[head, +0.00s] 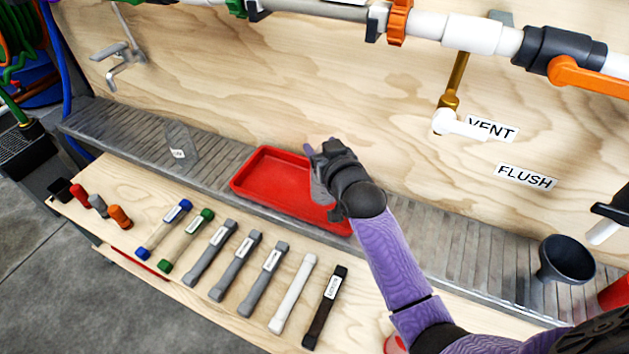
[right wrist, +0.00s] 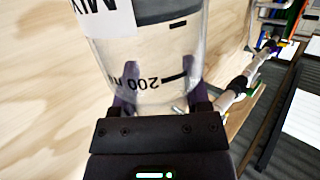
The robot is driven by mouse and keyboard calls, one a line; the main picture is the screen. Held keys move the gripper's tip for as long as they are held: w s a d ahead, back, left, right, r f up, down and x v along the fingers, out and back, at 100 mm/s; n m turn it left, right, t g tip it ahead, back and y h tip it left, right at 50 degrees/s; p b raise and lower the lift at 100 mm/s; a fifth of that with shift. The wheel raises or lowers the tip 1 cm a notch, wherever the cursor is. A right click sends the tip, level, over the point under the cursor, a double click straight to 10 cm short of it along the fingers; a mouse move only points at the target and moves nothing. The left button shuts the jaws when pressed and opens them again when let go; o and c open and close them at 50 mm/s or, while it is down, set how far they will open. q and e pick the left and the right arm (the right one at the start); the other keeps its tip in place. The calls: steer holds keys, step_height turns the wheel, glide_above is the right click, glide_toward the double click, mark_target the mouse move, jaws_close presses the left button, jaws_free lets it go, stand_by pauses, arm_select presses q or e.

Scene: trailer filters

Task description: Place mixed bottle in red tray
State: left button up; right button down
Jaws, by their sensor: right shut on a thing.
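The red tray (head: 268,176) lies on the grey ribbed metal ledge in the middle of the head view. My right gripper (head: 318,168) is at the tray's right end in that view and covers part of it. In the right wrist view the gripper (right wrist: 160,92) is shut on a clear bottle (right wrist: 150,60) with a white label reading "MIX" and a 200 ml mark. In the head view the bottle is mostly hidden by the hand. I cannot tell whether it touches the tray. My left gripper is not in view.
A clear labelled container (head: 181,150) stands on the ledge (head: 115,125) left of the tray. Several filter tubes (head: 262,280) lie on the wooden bench in front. A dark funnel (head: 566,258) is at the right. Pipes and an orange valve handle (head: 590,77) run above.

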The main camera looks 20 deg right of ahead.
step_height(320, 180, down, 6)
steer(key=b, duration=0.2)
steer(key=shift+r+b, duration=0.15)
steer(key=shift+b, duration=0.15)
steer(key=shift+r, duration=0.25)
steer(key=c, duration=0.5)
jaws_free()
steer(key=shift+f, duration=0.15)
steer(key=o, duration=0.4)
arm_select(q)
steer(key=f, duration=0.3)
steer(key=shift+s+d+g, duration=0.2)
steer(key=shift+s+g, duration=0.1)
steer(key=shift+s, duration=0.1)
arm_select(e)
steer(key=shift+o, duration=0.2)
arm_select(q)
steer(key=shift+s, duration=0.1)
